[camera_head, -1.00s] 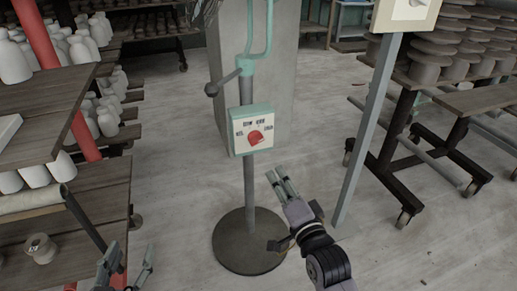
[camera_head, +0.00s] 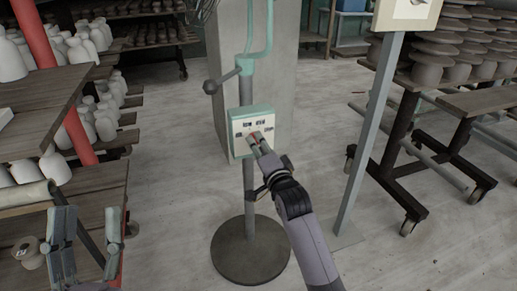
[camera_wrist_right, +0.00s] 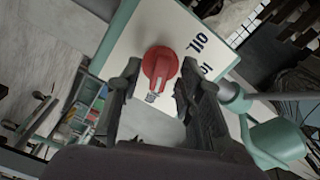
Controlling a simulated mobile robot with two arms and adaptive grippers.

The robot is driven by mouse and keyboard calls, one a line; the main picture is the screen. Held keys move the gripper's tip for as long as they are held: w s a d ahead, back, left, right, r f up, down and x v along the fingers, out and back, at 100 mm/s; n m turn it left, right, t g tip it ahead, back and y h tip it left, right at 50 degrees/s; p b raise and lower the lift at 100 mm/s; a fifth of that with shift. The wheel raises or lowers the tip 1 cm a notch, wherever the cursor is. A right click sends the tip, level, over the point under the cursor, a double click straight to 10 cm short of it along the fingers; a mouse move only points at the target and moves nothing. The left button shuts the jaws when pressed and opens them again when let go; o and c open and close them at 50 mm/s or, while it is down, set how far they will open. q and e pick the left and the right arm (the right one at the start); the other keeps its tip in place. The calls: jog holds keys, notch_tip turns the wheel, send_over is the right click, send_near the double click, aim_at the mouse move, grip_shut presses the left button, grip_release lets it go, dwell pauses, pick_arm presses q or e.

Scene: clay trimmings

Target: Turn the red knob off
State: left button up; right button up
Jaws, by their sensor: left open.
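The red knob (camera_wrist_right: 160,64) sits on a white panel with dark markings, on the teal-edged control box (camera_head: 236,148). In the head view my right gripper (camera_head: 257,143) reaches the front of the box and covers part of the knob. In the right wrist view my right gripper (camera_wrist_right: 162,70) is open, with one fingertip on each side of the knob. Narrow gaps seem to show between fingers and knob; contact is hard to tell. A pale pointer tip shows at the knob's lower end. My left gripper (camera_head: 87,212) is open and empty at the lower left.
The box is on a grey post with a round dark base (camera_head: 250,250). A wooden shelf (camera_head: 50,95) with white bottles stands left, near my left gripper. A spool (camera_head: 30,252) lies there. A wheeled rack (camera_head: 440,125) and a slanted sign post (camera_head: 370,140) stand right.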

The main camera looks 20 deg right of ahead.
jog(key=shift+w, duration=0.35)
grip_shut()
dwell(0.3)
